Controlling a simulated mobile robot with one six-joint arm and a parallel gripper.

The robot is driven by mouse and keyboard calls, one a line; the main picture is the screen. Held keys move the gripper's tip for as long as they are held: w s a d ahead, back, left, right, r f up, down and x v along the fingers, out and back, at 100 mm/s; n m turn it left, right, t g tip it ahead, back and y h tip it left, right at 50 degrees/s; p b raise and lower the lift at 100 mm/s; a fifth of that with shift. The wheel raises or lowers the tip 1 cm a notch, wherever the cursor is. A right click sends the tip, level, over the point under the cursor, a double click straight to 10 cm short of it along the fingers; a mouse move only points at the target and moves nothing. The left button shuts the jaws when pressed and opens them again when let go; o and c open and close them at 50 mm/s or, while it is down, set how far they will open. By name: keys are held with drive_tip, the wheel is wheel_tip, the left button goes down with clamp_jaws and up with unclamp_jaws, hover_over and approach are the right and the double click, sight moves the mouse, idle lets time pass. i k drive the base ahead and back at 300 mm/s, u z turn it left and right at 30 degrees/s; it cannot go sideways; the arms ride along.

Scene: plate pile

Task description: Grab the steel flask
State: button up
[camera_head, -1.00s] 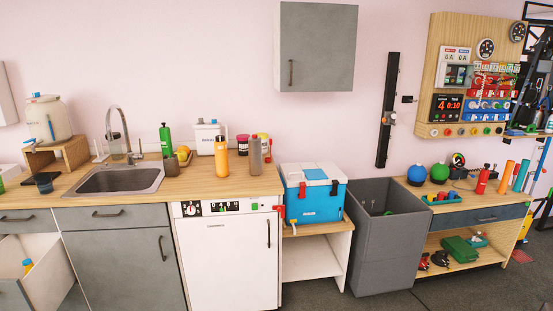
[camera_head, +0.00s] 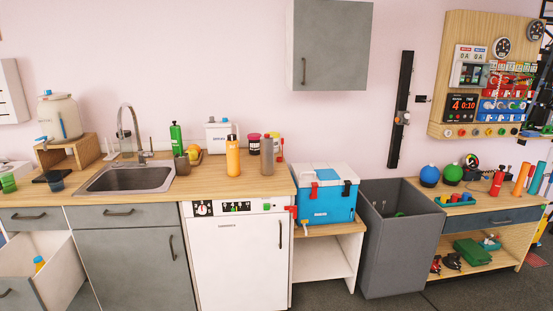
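A grey, steel-looking flask (camera_head: 267,160) stands upright on the wooden counter near its right end, above the white dishwasher. Part of a dark, pink-topped jar (camera_head: 254,145) shows behind and between the two flasks. My gripper is not in view.
The counter front (camera_head: 235,188) is clear before the flasks. The sink (camera_head: 130,178) lies to the left. A green bottle (camera_head: 176,138) and a white container (camera_head: 218,134) stand behind. A blue cooler (camera_head: 328,203) and grey bin (camera_head: 400,245) are right. A drawer (camera_head: 40,275) hangs open at lower left.

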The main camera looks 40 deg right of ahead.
sight(267, 143)
drive_tip(key=u, duration=0.05)
drive_tip(key=i, duration=1)
drive_tip(key=z, duration=0.05)
